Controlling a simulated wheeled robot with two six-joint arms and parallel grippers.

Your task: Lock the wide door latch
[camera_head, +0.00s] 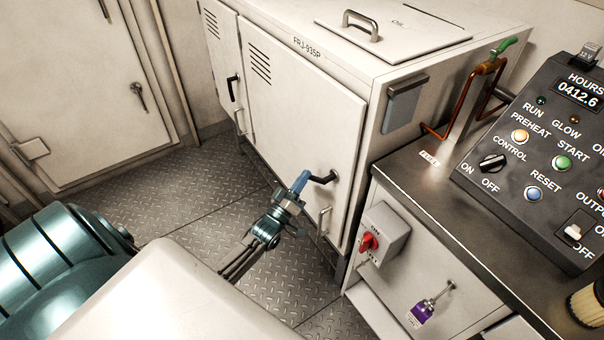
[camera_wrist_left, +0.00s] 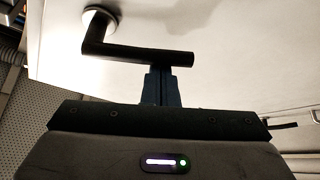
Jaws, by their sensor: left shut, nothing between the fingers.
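The wide door (camera_head: 298,120) is the larger white panel of the cabinet and looks closed. Its black lever latch (camera_head: 323,179) sits near the door's right edge, with its handle pointing left. My left gripper (camera_head: 301,180) is at the free end of this handle, its blue fingers shut with nothing between them. In the left wrist view the latch (camera_wrist_left: 140,53) runs sideways from its round base, and the shut fingers (camera_wrist_left: 161,87) stand against or just below its free end. I cannot tell if they touch. My right gripper is not in view.
A narrow door (camera_head: 223,50) with its own black latch (camera_head: 231,86) is to the left. A metal pull handle (camera_head: 324,220) sits below the wide door's latch. A counter (camera_head: 420,185) with a control panel (camera_head: 545,150) stands at right. The diamond-plate floor (camera_head: 215,200) is clear.

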